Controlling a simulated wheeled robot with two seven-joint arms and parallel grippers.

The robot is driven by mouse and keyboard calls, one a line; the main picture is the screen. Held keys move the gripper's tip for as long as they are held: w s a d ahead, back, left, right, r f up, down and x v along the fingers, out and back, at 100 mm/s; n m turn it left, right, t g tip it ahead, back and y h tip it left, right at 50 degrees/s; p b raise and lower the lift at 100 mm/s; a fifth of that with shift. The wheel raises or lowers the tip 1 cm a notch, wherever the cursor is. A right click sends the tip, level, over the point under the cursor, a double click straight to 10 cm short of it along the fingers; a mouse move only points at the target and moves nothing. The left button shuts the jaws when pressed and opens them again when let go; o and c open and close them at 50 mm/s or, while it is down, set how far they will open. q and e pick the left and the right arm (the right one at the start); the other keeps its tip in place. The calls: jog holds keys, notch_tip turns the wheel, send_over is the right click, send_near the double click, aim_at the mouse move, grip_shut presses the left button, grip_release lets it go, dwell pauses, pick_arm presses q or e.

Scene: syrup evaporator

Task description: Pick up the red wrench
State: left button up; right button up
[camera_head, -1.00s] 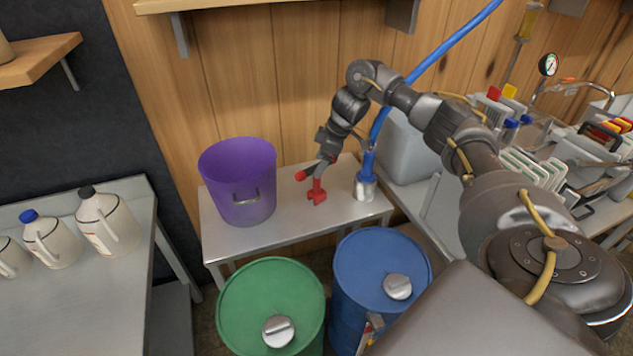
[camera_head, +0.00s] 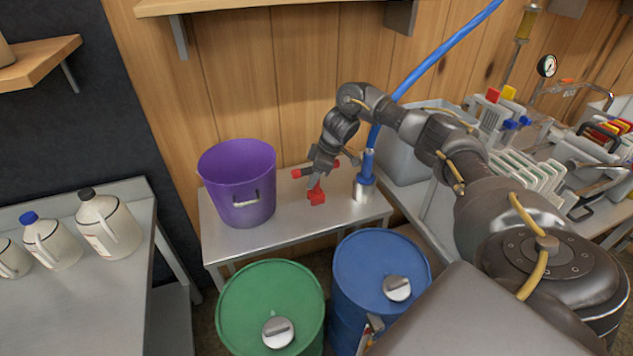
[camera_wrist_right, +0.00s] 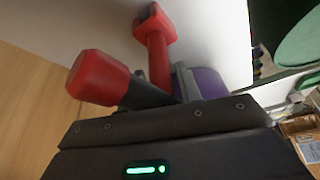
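The red wrench (camera_head: 317,195) stands roughly upright at the back of the metal side table. Its foot is at or close to the tabletop. In the right wrist view its red shaft (camera_wrist_right: 158,55) runs between my dark fingers, and a thick red end (camera_wrist_right: 98,78) juts out to the left. My right gripper (camera_head: 314,180) comes down on it from above, its fingers close together around the shaft; the contact itself is partly hidden. My left gripper is not in view.
A purple bucket (camera_head: 237,177) stands left of the wrench. A blue hose with a metal fitting (camera_head: 363,190) stands close on the right. Green (camera_head: 271,306) and blue drums (camera_head: 381,272) are in front of the side table (camera_head: 290,231). White jugs (camera_head: 108,224) stand on the left table.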

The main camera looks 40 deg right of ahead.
grip_shut()
